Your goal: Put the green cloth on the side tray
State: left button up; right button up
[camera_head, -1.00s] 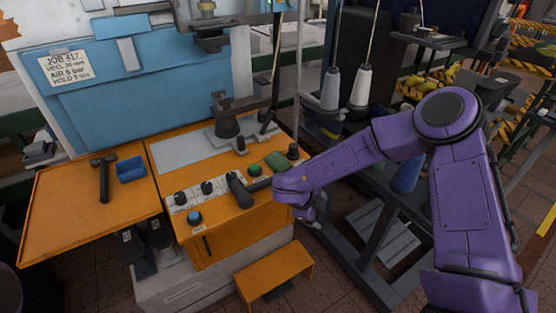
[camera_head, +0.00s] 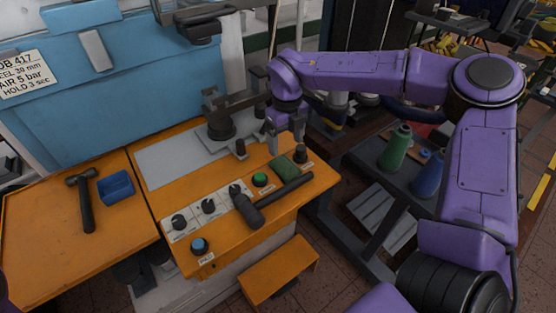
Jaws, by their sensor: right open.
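The green cloth (camera_head: 284,168) is a small dark green folded pad lying on the orange console, between the green button and a dark knob. My right gripper (camera_head: 286,146) is open, pointing down just above and behind the cloth. I cannot tell whether its fingertips touch the cloth. My left gripper is not in view.
A press arm (camera_head: 232,112) rises behind the cloth.

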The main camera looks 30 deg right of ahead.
aim_at(288, 169)
jog(key=f, duration=0.3)
jog(key=s+f+p, duration=0.1)
jog(key=f, duration=0.2)
jog(key=f+p, duration=0.1)
jog(key=f, duration=0.2)
jog(key=shift+s+f, duration=0.2)
jog(key=shift+s, duration=0.15)
jog(key=c, duration=0.9)
jog(key=shift+w+r, duration=0.1)
jog(key=shift+r, duration=0.15)
notch_tip(288, 169, up, 2)
jog(key=shift+r+b, duration=0.25)
jog(key=shift+b, duration=0.6)
jog(key=s+r, duration=0.3)
jog(key=r, duration=0.1)
jog(key=s+r+b, duration=0.1)
jog(key=s+r, duration=0.1)
jog(key=shift+s+a+r, duration=0.25)
jog(key=shift+s+a, duration=0.05)
jog(key=shift+s, duration=0.05)
jog(key=s+r+b, duration=0.1)
jog(key=s+r, duration=0.2)
jog(key=s, duration=0.5)
jog(key=shift+s+a+r, duration=0.25)
jog(key=shift+a, duration=0.15)
